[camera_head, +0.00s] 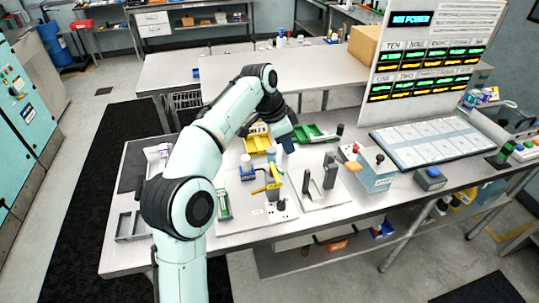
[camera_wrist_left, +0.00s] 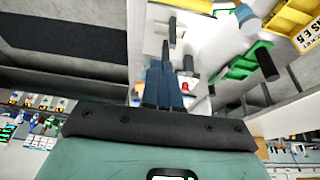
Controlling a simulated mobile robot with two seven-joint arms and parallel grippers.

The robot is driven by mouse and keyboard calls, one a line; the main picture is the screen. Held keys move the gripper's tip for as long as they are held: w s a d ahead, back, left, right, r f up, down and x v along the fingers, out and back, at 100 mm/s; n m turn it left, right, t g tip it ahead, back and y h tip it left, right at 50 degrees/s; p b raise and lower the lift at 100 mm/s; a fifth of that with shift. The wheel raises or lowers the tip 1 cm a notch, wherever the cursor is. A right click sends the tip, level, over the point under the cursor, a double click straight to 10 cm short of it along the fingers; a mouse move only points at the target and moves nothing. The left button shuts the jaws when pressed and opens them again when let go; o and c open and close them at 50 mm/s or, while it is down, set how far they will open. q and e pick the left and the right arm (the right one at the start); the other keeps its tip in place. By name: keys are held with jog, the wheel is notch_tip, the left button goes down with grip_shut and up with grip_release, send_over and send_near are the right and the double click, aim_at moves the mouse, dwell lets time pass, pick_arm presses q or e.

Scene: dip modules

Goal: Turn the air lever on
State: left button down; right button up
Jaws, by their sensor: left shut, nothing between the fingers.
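A yellow lever (camera_head: 272,180) stands on a white plate (camera_head: 255,214) near the front of the workbench, and I take it for the air lever. I cannot tell its on or off position. My left gripper (camera_head: 288,148) is above the bench, behind the lever and apart from it. Its blue-grey fingers are together and empty; they also show in the left wrist view (camera_wrist_left: 164,68). I cannot make out the yellow lever in the left wrist view. My right gripper is in neither view.
Dark upright posts (camera_head: 330,171) stand right of the lever. A yellow bin (camera_head: 258,143) and a green tray (camera_head: 311,133) lie behind it. A box with an orange-red button (camera_head: 349,151), a blue-white box (camera_head: 377,172) and a tall panel (camera_head: 427,50) are further right.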

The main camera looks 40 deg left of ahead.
aim_at(275, 173)
pick_arm(q)
jog(key=shift+s+a+r, duration=0.3)
jog(key=shift+s+r, duration=0.1)
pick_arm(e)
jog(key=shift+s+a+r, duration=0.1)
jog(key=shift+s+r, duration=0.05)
pick_arm(q)
notch_tip(275, 173, down, 10)
jog(key=shift+a+b, duration=0.15)
jog(key=shift+b, duration=0.15)
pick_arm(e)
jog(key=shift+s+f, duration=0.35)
pick_arm(q)
jog(key=shift+f, duration=0.1)
jog(key=shift+s, duration=0.1)
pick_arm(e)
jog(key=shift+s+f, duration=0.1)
